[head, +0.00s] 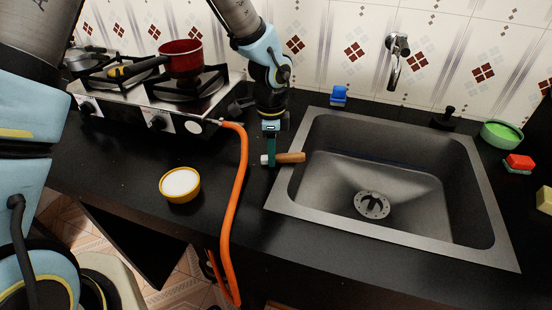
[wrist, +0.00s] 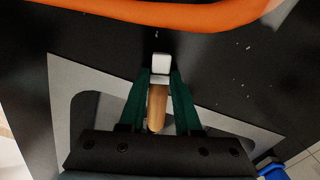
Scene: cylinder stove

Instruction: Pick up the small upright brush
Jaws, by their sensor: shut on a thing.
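The small brush has a wooden handle (head: 291,157) and a white head (head: 264,159). My gripper (head: 270,162) is shut on it, with the green fingers on either side. The brush is held about level in the head view, its handle pointing right over the sink's left rim. In the wrist view the white head (wrist: 161,65) shows just beyond the fingertips, and the wooden handle (wrist: 157,105) runs back between the fingers of my gripper (wrist: 160,80). I cannot tell how high it is above the counter.
An orange hose (head: 238,185) runs from the stove (head: 140,98) down past the counter edge, left of my gripper. A yellow bowl (head: 180,196) stands further left. The sink (head: 400,185) lies right. A blue sponge-like item (head: 339,93) sits behind it; a green bowl (head: 501,137) stands far right.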

